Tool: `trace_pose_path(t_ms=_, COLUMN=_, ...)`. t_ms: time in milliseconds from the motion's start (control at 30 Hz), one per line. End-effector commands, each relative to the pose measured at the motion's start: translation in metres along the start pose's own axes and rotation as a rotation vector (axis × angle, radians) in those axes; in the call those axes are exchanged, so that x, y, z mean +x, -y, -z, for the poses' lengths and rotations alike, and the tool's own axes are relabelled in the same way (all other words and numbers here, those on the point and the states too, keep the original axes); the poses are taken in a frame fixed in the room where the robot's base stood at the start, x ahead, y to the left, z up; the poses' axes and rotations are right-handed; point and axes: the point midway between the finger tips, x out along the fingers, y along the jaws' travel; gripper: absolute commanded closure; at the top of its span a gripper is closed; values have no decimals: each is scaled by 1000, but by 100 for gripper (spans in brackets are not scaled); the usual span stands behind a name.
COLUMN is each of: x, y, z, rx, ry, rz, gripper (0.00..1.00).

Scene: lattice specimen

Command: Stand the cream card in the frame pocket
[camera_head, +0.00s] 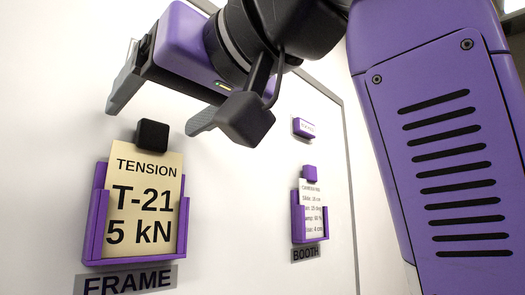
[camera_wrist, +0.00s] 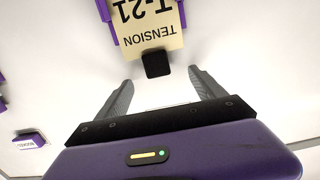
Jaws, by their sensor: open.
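The cream card (camera_head: 146,203), printed "TENSION T-21 5 kN", stands upright in the purple frame pocket (camera_head: 95,225) above the FRAME label (camera_head: 126,281). A black block (camera_head: 152,135) sits at the card's top edge. In the wrist view the card (camera_wrist: 148,35) appears upside down at the top, with the black block (camera_wrist: 156,64) below it. My gripper (camera_head: 155,118) is open and empty above the card, near the wall. In the wrist view the fingers (camera_wrist: 158,88) are spread wide, apart from the block, with only white board between them.
A second purple pocket (camera_head: 297,218) with a white printed card (camera_head: 312,208) is on the right above the BOOTH label (camera_head: 309,252). A small purple holder (camera_head: 303,128) is higher on the white board. The board between the pockets is clear.

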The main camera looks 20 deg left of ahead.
Motion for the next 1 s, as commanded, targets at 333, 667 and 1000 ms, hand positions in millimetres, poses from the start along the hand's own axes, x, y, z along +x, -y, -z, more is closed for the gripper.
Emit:
trace_pose_path(t_ms=333, x=-4, y=0, z=0, rx=0, ry=-1, rz=0, gripper=21)
trace_pose_path(t_ms=667, x=-24, y=0, z=0, rx=-1, ry=-2, rz=0, gripper=21)
trace_pose_path(t_ms=1000, x=-46, y=0, z=0, rx=0, ry=-1, rz=-1, gripper=21)
